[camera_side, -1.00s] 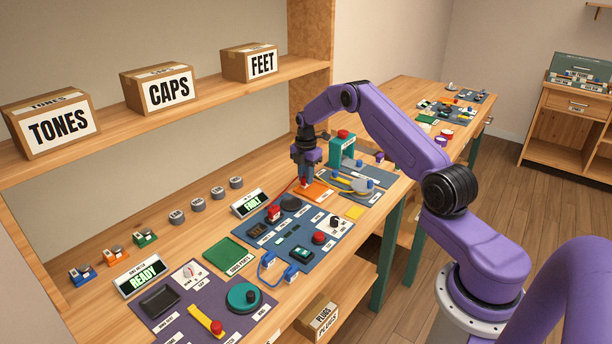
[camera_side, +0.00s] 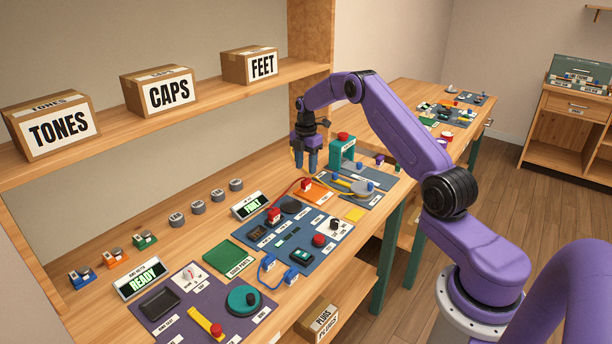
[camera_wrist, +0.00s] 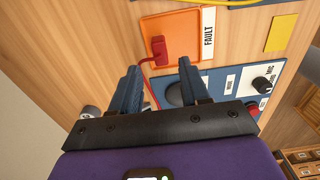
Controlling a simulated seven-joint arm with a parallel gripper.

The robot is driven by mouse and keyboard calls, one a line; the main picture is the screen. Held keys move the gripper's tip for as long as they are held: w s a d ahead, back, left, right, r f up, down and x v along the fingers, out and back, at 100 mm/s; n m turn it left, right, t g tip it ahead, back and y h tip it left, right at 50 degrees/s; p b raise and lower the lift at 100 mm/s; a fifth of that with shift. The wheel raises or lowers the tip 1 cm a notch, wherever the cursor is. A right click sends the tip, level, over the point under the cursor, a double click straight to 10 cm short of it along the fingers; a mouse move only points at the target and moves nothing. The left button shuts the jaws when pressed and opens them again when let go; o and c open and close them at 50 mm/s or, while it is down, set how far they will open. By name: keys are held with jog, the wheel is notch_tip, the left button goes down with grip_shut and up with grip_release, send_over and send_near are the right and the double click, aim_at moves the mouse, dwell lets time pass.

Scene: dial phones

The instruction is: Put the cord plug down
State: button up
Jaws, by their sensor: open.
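The red cord plug (camera_side: 306,186) lies on the orange fault tray (camera_side: 320,193), with its red cord running off to the left toward a red block (camera_side: 273,215) on the blue mat. In the wrist view the plug (camera_wrist: 159,48) rests on the orange tray (camera_wrist: 186,32) beside the FAULT label, beyond my fingertips. My gripper (camera_side: 306,168) is open and empty above the table, behind and above the plug and apart from it. The wrist view shows its two blue fingers (camera_wrist: 160,68) spread with nothing between them.
A teal press with a red button (camera_side: 342,150) stands just right of my gripper. A yellow cord (camera_side: 343,185) lies on the blue-grey mat to the right. Bare wood lies left of the gripper.

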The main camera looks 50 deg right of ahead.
aim_at(306, 180)
notch_tip(306, 180, up, 6)
jog(key=s+a+r+m, duration=0.1)
jog(key=s+a+r, duration=0.15)
jog(key=a, duration=0.65)
jog(key=s+a+r, duration=0.1)
jog(key=a+r, duration=0.3)
jog(key=a, duration=0.4)
jog(key=s+a+r+m, duration=0.2)
jog(key=s+a+r, duration=0.1)
jog(key=s+a, duration=1.4)
jog(key=s, duration=0.9)
jog(key=s+d+f+m, duration=0.1)
jog(key=s+d+m, duration=0.1)
jog(key=s, duration=1.1)
jog(key=shift+s+d+f, duration=0.15)
jog(key=shift+d, duration=0.5)
